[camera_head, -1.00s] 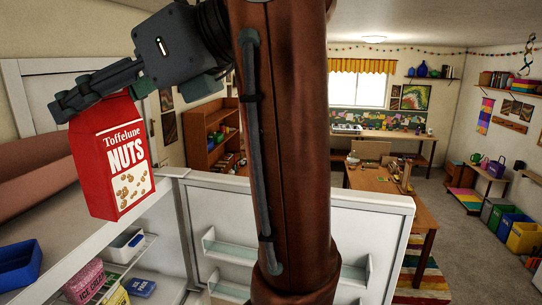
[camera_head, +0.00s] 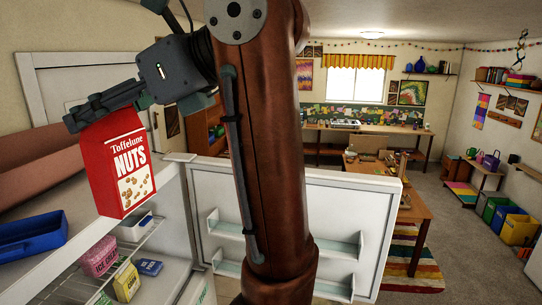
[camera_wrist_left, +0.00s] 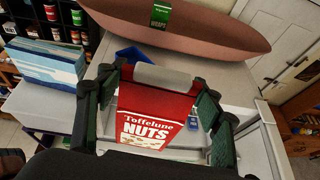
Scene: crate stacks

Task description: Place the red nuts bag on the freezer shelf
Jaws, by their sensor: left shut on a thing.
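The red nuts bag (camera_head: 119,165) hangs from my left gripper (camera_head: 78,116), which is shut on its top. In the left wrist view the bag (camera_wrist_left: 150,115) sits between the two fingers of my left gripper (camera_wrist_left: 155,85). The bag is upright with a slight tilt and is held in the air, in front of and above the open freezer (camera_head: 60,270). A wire freezer shelf (camera_head: 140,243) shows inside, lower than the bag, with packages on and near it. My right gripper is not in view.
The open freezer door (camera_head: 290,185) with its racks stands to the right, partly behind my arm. A blue bin (camera_head: 32,236) sits on top at the left. A pink box (camera_head: 100,256), a yellow box (camera_head: 126,282) and a blue pack (camera_head: 150,267) are inside the freezer.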

